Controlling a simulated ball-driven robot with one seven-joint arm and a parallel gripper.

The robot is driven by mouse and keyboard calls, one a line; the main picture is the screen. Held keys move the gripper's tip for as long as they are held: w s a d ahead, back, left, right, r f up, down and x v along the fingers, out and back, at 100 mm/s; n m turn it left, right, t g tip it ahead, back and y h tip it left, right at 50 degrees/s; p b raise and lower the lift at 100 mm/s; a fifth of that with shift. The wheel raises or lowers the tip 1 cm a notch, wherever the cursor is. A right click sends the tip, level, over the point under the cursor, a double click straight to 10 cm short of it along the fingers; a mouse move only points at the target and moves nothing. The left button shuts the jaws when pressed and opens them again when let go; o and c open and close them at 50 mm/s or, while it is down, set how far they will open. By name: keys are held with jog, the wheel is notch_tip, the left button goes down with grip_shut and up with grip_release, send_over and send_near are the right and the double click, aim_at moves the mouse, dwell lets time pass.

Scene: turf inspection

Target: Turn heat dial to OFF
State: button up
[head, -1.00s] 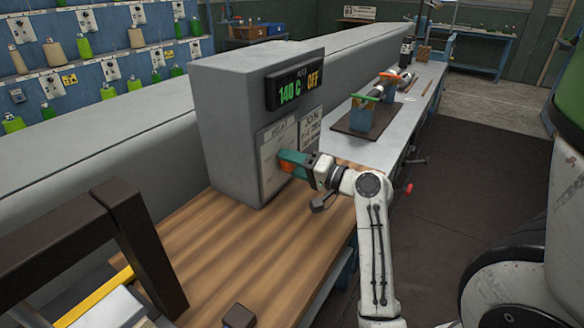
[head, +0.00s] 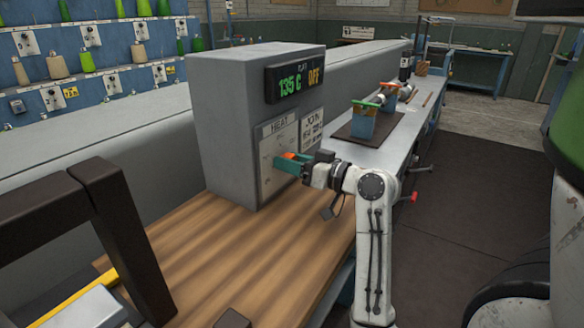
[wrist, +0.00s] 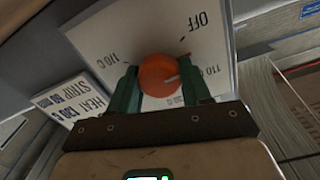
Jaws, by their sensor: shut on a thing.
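The heat dial, an orange round knob (wrist: 158,75), sits on a white plate (wrist: 110,42) marked OFF at upper right and with temperature labels at left and right. In the head view my gripper (head: 290,163) is against the HEAT plate (head: 278,140) on the grey box (head: 225,130); the knob there is mostly hidden by the fingers. The display (head: 295,82) reads 135 C and, in orange, OFF.
A wooden bench top (head: 225,255) lies below the box. A dark frame (head: 125,235) stands at front left. A second sign (head: 312,129) is beside the HEAT plate.

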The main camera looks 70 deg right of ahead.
jog(key=n+b, duration=0.1)
jog(key=n, duration=0.1)
jog(key=n+b, duration=0.1)
jog(key=n, duration=0.1)
jog(key=shift+r+n+b, duration=0.35)
jog(key=shift+r+n, duration=0.05)
jog(key=shift+r, duration=0.1)
jog(key=shift+n, duration=0.3)
jog(key=o, duration=1)
jog(key=shift+f, duration=0.25)
jog(key=v, duration=1)
jog(key=shift+s+a, duration=0.25)
jog(key=shift+s, duration=0.1)
